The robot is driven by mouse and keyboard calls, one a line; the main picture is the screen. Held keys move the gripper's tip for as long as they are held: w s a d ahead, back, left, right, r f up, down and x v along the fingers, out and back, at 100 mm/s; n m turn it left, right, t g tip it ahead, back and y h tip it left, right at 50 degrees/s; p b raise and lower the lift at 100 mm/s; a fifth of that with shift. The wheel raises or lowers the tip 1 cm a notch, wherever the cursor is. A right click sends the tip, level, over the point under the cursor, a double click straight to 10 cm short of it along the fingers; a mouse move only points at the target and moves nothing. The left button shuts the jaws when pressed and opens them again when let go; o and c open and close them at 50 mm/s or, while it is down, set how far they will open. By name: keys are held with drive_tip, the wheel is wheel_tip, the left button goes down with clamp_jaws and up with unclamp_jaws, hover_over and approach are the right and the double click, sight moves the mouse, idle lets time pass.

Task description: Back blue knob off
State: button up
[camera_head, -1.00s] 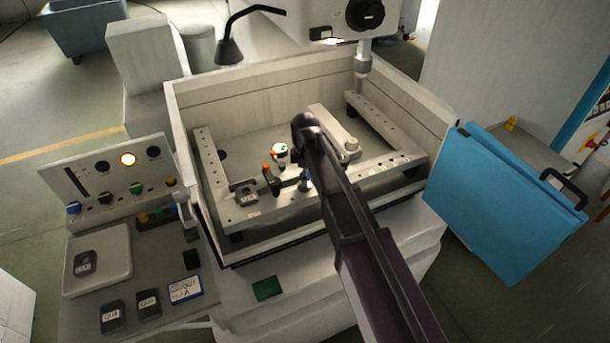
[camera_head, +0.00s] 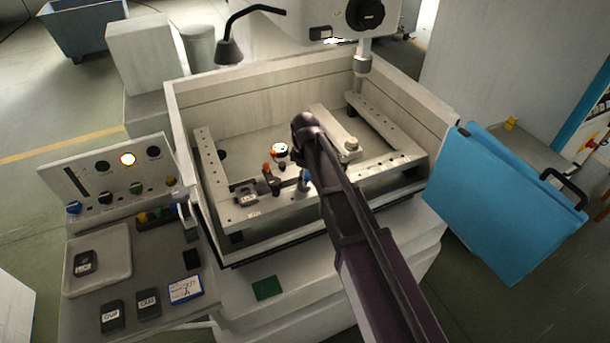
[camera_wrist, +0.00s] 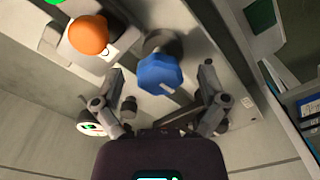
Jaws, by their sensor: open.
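The blue knob (camera_wrist: 160,73) is faceted and has a pale mark on its face; it sits on a grey round base in the wrist view. My gripper (camera_wrist: 161,68) is open, with one finger on each side of the knob. Gaps show between both fingers and the knob, so they look apart from it, though depth is hard to judge. In the head view the blue knob (camera_head: 305,177) is a small patch on the front rail of the machine's tank, beside my wrist. My fingers are mostly hidden there.
An orange knob (camera_wrist: 88,35) stands close to the left finger in the wrist view. Tank walls (camera_head: 300,75) surround the work area. A control panel (camera_head: 120,185) with another blue knob (camera_head: 73,207) stands at left. A blue door panel (camera_head: 500,205) is at right.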

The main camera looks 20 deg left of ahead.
drive_tip(key=shift+n, duration=0.5)
drive_tip(key=shift+n, duration=0.8)
wheel_tip(320, 180, up, 14)
drive_tip(key=p, duration=1.4)
drive_tip(key=s+d+f+m+b, duration=0.1)
drive_tip(key=d+f+m+b, duration=0.2)
drive_tip(key=d, duration=0.7)
drive_tip(key=s+d+f+m+b, duration=0.2)
drive_tip(key=d+f+m+b, duration=0.1)
drive_tip(key=d+m, duration=0.5)
drive_tip(key=s+d+f+m+b, duration=0.2)
drive_tip(key=d+m, duration=0.3)
drive_tip(key=d, duration=0.7)
drive_tip(key=shift+s+f+m+b, duration=0.15)
drive_tip(key=shift+f+m+b, duration=0.15)
drive_tip(key=shift+f+b, duration=0.6)
